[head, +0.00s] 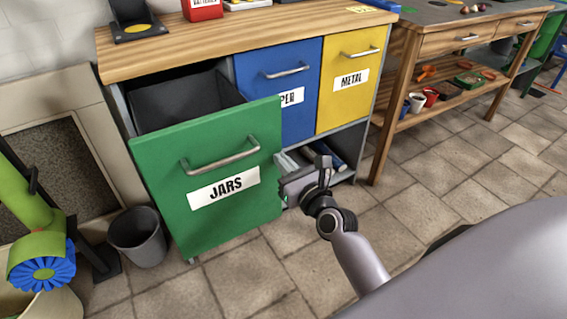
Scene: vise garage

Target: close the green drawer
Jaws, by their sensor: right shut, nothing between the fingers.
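The green drawer (165,170), labelled JARS, is pulled out of the wooden-topped cabinet at the left, with its dark inside showing behind the front. Its metal handle (220,155) sits above the label. My right gripper (287,190) is at the right edge of the green front, low down. It is shut and holds nothing. I cannot tell whether it touches the drawer's edge. My left gripper is not in view.
The blue drawer (275,100) and yellow METAL drawer (348,97) beside it are closed. An open shelf (345,140) lies below them. A grey bin (138,237) stands left of the green drawer. A wooden workbench (400,70) stands at the right. The tiled floor in front is clear.

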